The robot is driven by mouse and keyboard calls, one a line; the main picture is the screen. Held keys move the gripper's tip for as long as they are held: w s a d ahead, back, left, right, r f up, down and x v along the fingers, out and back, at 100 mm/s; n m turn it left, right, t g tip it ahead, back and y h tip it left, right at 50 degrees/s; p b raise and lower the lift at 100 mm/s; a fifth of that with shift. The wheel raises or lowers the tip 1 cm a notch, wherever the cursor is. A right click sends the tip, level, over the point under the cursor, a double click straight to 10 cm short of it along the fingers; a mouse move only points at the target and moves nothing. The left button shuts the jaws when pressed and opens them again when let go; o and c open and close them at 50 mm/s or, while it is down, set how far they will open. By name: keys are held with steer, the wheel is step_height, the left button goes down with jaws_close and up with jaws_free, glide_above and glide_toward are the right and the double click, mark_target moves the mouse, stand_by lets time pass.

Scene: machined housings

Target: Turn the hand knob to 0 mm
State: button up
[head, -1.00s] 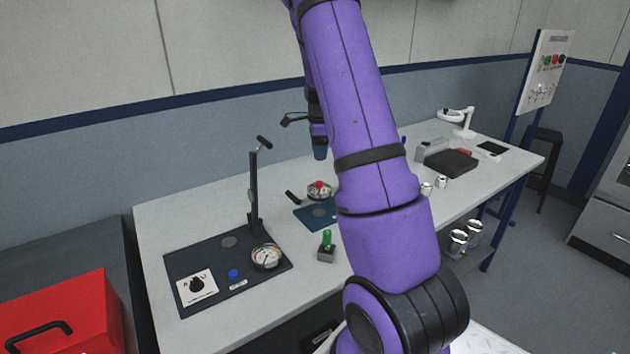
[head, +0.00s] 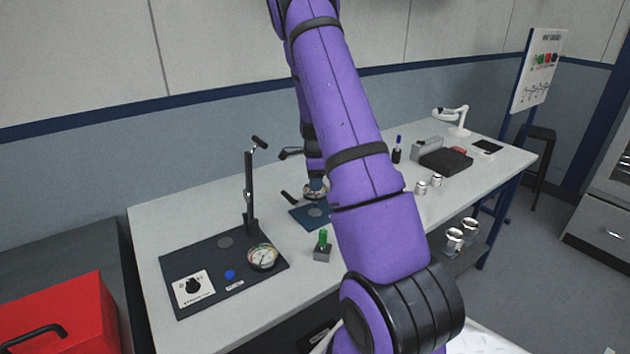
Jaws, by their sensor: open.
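Two candidates for the hand knob show, and I cannot tell which carries the mm scale. A round dial-like fixture (head: 314,193) with a black handle at its left stands on a small blue plate (head: 312,216). A black knob (head: 193,286) sits on a white marked plate (head: 206,299) on the dark board at the left. Their markings are too small to read. My gripper (head: 316,184) points down right over the round fixture and covers much of it. It is open; its fingertips are small here, and I cannot tell whether they touch the fixture.
The dark board (head: 190,257) also carries a gauge (head: 262,256), a blue button (head: 229,274) and an upright lever (head: 249,190). A green-topped switch (head: 322,247) stands beside it. A marker (head: 397,150) and metal cylinders (head: 436,181) are to the right. My arm hides the bench's middle.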

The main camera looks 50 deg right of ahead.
jaws_close()
